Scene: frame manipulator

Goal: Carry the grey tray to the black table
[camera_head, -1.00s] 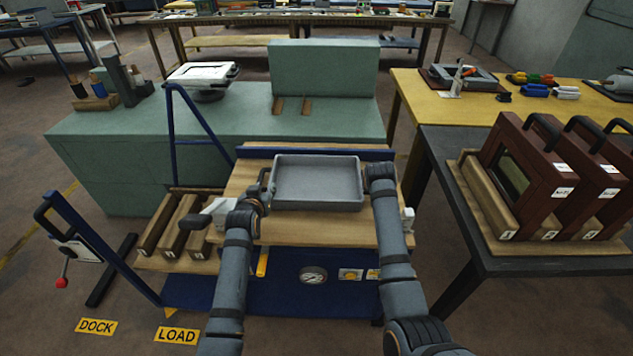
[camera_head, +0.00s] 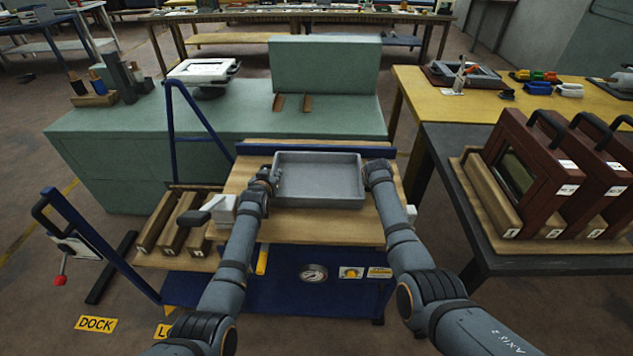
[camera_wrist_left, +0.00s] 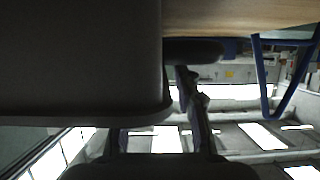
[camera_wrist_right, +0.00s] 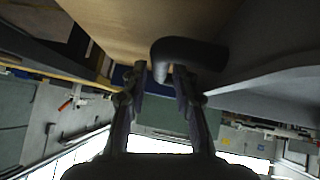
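The grey tray (camera_head: 318,199) lies level over the wooden top (camera_head: 320,228) of the blue-framed cart. My left gripper (camera_head: 264,180) is at its left end and my right gripper (camera_head: 377,172) at its right end. In the right wrist view the tray's dark handle (camera_wrist_right: 195,50) reaches between my right fingers (camera_wrist_right: 160,76), with little gap visible. In the left wrist view the tray wall (camera_wrist_left: 80,60) hides one finger; the other is close to the left handle (camera_wrist_left: 200,50). Neither grip shows clearly. The black table (camera_head: 480,238) stands to the right.
Brown framed panels (camera_head: 530,175) on a wooden base fill much of the black table; its front strip is bare. A yellow-topped table (camera_head: 420,90) adjoins it behind. A green bench (camera_head: 130,150) stands behind the cart. Wooden blocks (camera_head: 178,225) lie left of the tray.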

